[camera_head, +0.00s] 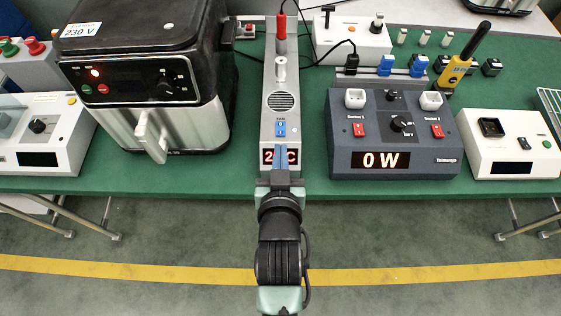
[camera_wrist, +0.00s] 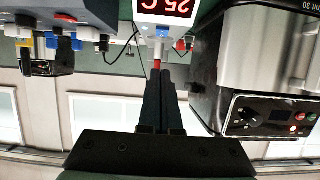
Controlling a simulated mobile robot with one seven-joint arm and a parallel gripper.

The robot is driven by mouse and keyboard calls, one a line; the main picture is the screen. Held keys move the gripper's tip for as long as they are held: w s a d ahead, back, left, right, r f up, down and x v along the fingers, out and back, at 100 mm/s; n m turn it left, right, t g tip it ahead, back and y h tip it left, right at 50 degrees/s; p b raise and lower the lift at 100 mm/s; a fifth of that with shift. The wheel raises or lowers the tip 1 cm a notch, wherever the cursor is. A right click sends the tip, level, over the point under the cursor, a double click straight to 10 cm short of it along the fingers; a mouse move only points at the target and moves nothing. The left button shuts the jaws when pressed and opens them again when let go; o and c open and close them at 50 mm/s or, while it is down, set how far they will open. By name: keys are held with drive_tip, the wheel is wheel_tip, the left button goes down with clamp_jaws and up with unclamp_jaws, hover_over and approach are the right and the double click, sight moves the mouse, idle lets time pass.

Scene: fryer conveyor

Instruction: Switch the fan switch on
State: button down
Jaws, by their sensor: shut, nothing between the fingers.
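A narrow grey device (camera_head: 267,100) stands in the middle of the table with a round grille, a blue rocker switch (camera_head: 280,128) and a red temperature display (camera_head: 267,157) on it. The switch shows "0" in the head view; its label is too small to read. In the wrist view, upside down, the display (camera_wrist: 166,7) reads 25 C and the blue switch (camera_wrist: 162,32) is beside it. My gripper (camera_head: 280,149) is shut and empty, its tips just in front of the switch and over part of the display. I cannot tell whether the tips touch the switch. The gripper (camera_wrist: 157,74) also shows in the wrist view.
A black and steel air fryer (camera_head: 190,100) stands close on the left. A dark meter box (camera_head: 345,140) showing 0 W stands close on the right. Free floor lies in front of the table.

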drive_tip(key=shift+f+v, duration=0.25)
drive_tip(key=shift+v, duration=0.9)
drive_tip(key=shift+s, duration=0.1)
drive_tip(key=w+r+t, duration=0.3)
drive_tip(key=r+t, duration=0.1)
drive_tip(key=r, duration=1.1)
drive_tip(key=w+r+t, duration=0.3)
drive_tip(key=w+r, duration=0.1)
drive_tip(key=r, duration=1.1)
drive_tip(key=s+r+t, duration=0.3)
drive_tip(key=s+r, duration=0.2)
drive_tip(key=r, duration=0.7)
drive_tip(key=s+r+t, duration=0.3)
drive_tip(key=s+r, duration=0.2)
drive_tip(key=r, duration=0.8)
drive_tip(key=shift+s+t, duration=0.3)
drive_tip(key=shift+s, duration=0.1)
